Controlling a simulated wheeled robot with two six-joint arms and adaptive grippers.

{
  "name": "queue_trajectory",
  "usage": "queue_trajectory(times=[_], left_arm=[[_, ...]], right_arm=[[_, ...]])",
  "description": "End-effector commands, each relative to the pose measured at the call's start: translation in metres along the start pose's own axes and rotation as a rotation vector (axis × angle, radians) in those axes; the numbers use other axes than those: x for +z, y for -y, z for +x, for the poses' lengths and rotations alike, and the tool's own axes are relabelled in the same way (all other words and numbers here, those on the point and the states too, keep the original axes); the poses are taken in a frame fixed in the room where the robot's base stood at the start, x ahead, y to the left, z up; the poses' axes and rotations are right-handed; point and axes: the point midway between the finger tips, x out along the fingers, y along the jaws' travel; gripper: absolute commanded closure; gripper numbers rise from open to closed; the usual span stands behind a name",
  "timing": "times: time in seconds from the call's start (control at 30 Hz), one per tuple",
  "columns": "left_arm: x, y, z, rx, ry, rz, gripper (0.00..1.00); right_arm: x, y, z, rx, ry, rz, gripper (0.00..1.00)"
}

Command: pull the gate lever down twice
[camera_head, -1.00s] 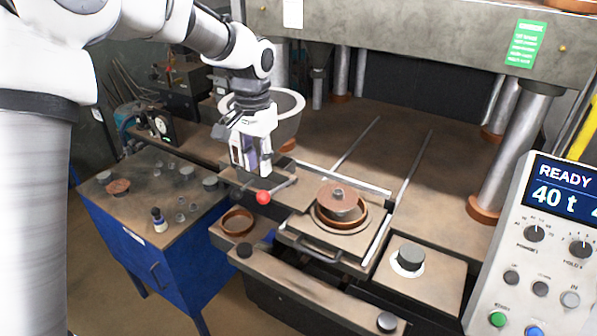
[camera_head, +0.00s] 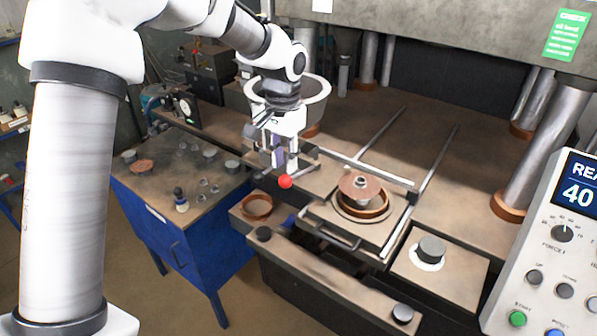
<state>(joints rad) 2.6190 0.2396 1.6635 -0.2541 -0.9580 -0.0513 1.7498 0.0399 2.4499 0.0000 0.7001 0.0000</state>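The gate lever shows as a red ball knob (camera_head: 286,181) on a thin dark bar, in front of the grey hopper bowl (camera_head: 318,88) at the left of the press. My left gripper (camera_head: 284,166) points down just above and behind the red knob, close to it. Whether it touches the lever I cannot tell. Its fingers overlap a purplish part, and their gap is unclear. My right gripper is not in view.
A blue cabinet (camera_head: 190,245) with small parts on top stands left. A control panel (camera_head: 548,265) stands at the right.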

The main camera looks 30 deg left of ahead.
Motion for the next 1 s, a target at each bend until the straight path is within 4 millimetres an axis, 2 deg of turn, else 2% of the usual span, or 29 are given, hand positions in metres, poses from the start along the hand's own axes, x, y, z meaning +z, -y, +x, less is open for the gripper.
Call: queue_trajectory(times=[0.17, 1.0], left_arm=[[0.0, 0.0, 0.004, 0.0, 0.001, 0.0, 0.75], [0.0, 0.0, 0.056, 0.0, 0.001, 0.0, 0.75]], right_arm=[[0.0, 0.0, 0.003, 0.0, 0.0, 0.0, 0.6], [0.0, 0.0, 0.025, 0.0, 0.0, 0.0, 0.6]])
